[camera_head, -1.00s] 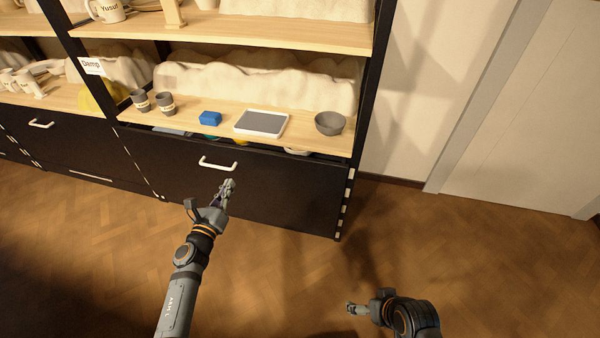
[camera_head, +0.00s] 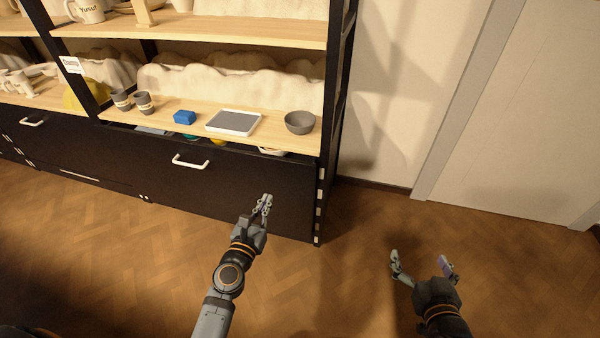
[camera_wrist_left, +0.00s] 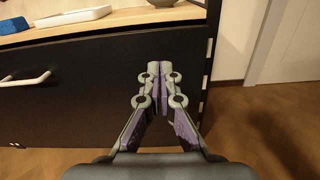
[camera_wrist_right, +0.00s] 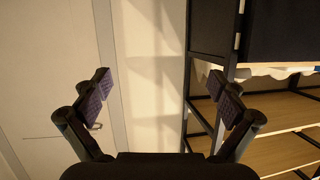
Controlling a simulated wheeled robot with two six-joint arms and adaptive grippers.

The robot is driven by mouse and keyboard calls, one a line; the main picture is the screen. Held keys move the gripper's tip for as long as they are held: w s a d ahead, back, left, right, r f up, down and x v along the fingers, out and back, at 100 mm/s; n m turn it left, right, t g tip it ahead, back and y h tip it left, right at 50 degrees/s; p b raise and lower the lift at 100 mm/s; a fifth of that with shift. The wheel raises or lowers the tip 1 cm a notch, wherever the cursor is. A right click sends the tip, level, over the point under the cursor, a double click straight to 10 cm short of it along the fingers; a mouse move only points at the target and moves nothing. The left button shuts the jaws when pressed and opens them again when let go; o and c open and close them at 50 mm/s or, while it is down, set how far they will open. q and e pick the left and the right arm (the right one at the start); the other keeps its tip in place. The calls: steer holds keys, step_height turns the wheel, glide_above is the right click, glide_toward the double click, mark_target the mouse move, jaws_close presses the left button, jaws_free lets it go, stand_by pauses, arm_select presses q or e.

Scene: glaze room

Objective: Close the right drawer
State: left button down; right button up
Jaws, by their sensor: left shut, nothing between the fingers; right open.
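The right drawer has a black front (camera_head: 225,190) with a white bar handle (camera_head: 190,162). It stands a little open: a narrow gap with colored items shows behind its top edge, under the shelf board. My left gripper (camera_head: 265,203) is shut and empty, in front of the drawer's right part, right of and below the handle. In the left wrist view its closed fingertips (camera_wrist_left: 160,72) point at the black front (camera_wrist_left: 85,105); I cannot tell whether they touch. The handle (camera_wrist_left: 25,80) is at the left there. My right gripper (camera_head: 421,262) is open and empty over the floor.
The shelf board (camera_head: 275,140) above the drawer holds a bowl (camera_head: 299,122), a white-rimmed tray (camera_head: 233,122), a blue block (camera_head: 184,117) and two cups. Another black drawer front (camera_head: 70,150) is at the left. The wooden floor (camera_head: 360,230) at the right is clear up to the door.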

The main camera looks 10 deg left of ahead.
arm_select(q)
steer(key=p, duration=0.1)
glide_toward(285, 163)
arm_select(e)
steer(key=s+f+g, duration=0.4)
steer(key=s+f, duration=0.2)
steer(key=f, duration=0.2)
arm_select(q)
steer(key=shift+n, duration=0.3)
steer(key=w, duration=0.6)
steer(key=shift+w+d, duration=0.1)
steer(key=shift+d, duration=0.15)
steer(key=shift+w, duration=0.3)
arm_select(e)
steer(key=shift+t, duration=0.8)
steer(key=shift+w+a+r, duration=0.15)
steer(key=shift+w+r, duration=1.45)
steer(key=shift+r, duration=0.05)
arm_select(q)
steer(key=shift+r, duration=0.1)
